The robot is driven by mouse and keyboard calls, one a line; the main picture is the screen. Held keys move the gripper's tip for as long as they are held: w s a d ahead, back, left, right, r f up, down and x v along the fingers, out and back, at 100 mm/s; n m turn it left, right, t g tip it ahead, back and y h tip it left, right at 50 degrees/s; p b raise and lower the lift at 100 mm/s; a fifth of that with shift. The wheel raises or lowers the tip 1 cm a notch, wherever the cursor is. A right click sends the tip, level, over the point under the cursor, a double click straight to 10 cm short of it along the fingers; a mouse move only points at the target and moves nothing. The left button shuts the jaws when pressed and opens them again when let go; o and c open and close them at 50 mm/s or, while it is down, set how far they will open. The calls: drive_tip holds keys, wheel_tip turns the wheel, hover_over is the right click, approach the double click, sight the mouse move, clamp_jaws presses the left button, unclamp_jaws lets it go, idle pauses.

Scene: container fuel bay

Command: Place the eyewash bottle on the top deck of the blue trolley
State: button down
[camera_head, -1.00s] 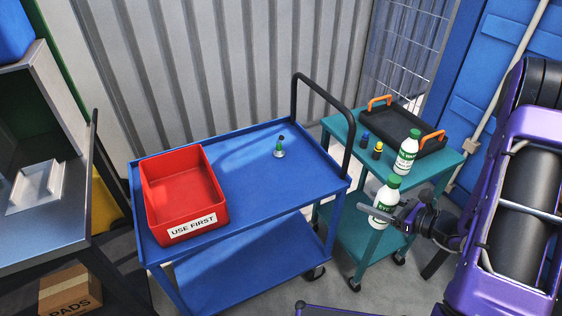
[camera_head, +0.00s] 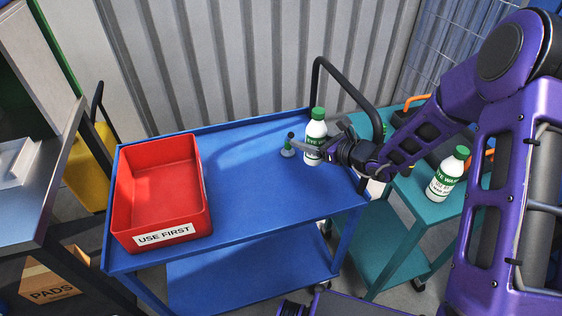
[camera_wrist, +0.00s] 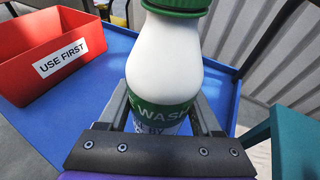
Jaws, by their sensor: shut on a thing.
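My gripper (camera_head: 325,152) is shut on the eyewash bottle (camera_head: 316,131), a white bottle with green cap and green label. It stands upright over the right part of the blue trolley's (camera_head: 245,200) top deck. I cannot tell whether its base touches the deck. In the wrist view the bottle (camera_wrist: 172,60) is between the fingers, its base hidden. A similar green-capped bottle (camera_head: 446,177) stands on the teal trolley (camera_head: 408,205). A white shape (camera_head: 376,188) behind my gripper is mostly hidden.
A red bin (camera_head: 160,190) marked USE FIRST fills the deck's left part. A black handle (camera_head: 345,90) rises at the trolley's right end. The deck's middle is clear.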

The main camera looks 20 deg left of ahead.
drive_tip(key=shift+a+f+b, duration=0.2)
drive_tip(key=shift+f+b, duration=0.55)
drive_tip(key=shift+f, duration=4.15)
drive_tip(key=shift+f, duration=0.2)
drive_tip(key=shift+c, duration=0.3)
unclamp_jaws()
drive_tip(key=shift+r, duration=0.1)
drive_tip(key=shift+r, duration=0.1)
